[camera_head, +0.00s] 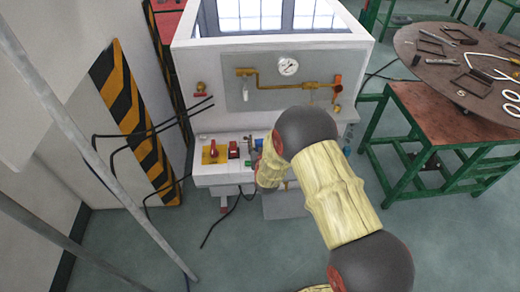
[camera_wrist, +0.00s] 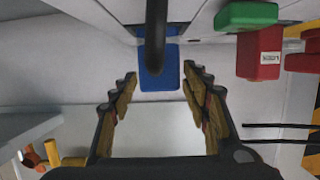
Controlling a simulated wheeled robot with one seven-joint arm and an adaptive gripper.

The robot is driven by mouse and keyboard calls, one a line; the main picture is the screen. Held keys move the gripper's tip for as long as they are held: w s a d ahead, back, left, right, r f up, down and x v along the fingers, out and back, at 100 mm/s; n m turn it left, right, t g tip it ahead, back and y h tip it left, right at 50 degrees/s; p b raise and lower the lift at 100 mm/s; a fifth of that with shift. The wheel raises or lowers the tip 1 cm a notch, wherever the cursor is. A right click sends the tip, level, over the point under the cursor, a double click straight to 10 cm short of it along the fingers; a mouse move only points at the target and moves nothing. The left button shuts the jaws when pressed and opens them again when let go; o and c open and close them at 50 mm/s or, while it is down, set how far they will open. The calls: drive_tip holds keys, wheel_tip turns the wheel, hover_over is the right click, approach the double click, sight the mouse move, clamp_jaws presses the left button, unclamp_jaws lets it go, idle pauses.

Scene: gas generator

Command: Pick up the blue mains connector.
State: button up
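The blue mains connector (camera_wrist: 158,78) shows in the upper middle of the wrist view, with a thick black cable (camera_wrist: 156,30) running up from it. It lies against or in front of a pale surface. My gripper (camera_wrist: 159,72) is open and empty, with one finger on each side of the connector and a visible gap to both. Whether the connector is between the fingertips in depth or beyond them, I cannot tell. In the head view my arm covers the gripper and most of this area, and only a small patch of blue shows beside the arm.
A green block (camera_wrist: 245,15) and red parts (camera_wrist: 260,52) stand right of the connector in the wrist view. The white generator cabinet (camera_head: 185,70) has a gauge (camera_head: 288,66), pipes and a red switch (camera_head: 212,150). Black cables hang at its left. A green-legged table (camera_head: 440,110) stands right.

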drive_tip(key=c, duration=1)
drive_tip(key=shift+c, duration=0.5)
